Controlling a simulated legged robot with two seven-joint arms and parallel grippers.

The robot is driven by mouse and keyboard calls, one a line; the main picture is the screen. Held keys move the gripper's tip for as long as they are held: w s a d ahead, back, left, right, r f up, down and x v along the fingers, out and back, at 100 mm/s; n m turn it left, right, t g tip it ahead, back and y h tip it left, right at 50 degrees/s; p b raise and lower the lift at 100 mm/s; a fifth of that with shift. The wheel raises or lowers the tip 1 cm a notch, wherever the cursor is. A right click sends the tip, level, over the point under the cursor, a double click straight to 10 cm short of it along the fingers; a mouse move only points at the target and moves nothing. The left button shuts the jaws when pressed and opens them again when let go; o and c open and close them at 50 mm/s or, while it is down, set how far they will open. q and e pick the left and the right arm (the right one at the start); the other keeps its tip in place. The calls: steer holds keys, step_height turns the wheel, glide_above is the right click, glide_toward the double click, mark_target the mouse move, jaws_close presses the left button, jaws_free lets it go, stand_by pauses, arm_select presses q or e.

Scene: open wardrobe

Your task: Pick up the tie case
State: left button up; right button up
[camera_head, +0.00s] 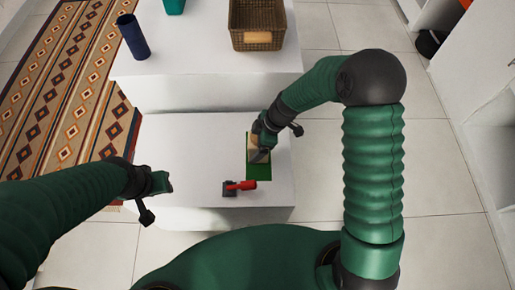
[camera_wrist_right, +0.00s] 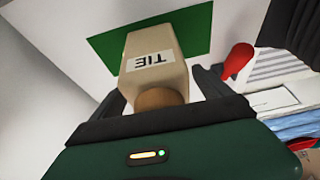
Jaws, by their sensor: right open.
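The tie case (camera_wrist_right: 157,50) is a beige box with a white label reading "TIE", upside down in the right wrist view. It is over a green mat (camera_wrist_right: 190,30); I cannot tell whether it touches it. My right gripper (camera_head: 261,155) is open, with a finger on either side of the case's near part. In the head view the arm mostly hides the case, and the green mat (camera_head: 262,173) shows on the white surface. My left gripper (camera_head: 163,184) hangs at the left of the white surface, away from the case; its jaws are too small to read.
A red-handled object with a dark base (camera_head: 238,187) lies just left of the mat. A wicker basket (camera_head: 257,40), a dark blue cylinder (camera_head: 133,36) and a teal container (camera_head: 174,6) stand on the higher white surface behind.

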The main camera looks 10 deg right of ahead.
steer(key=shift+w+a+f, duration=0.1)
steer(key=shift+a+f, duration=0.15)
steer(key=shift+f, duration=0.25)
steer(key=shift+d, duration=0.45)
steer(key=c, duration=0.4)
steer(key=shift+a, duration=0.25)
steer(key=c, duration=0.9)
steer(key=shift+r, duration=0.1)
steer(key=c, duration=0.3)
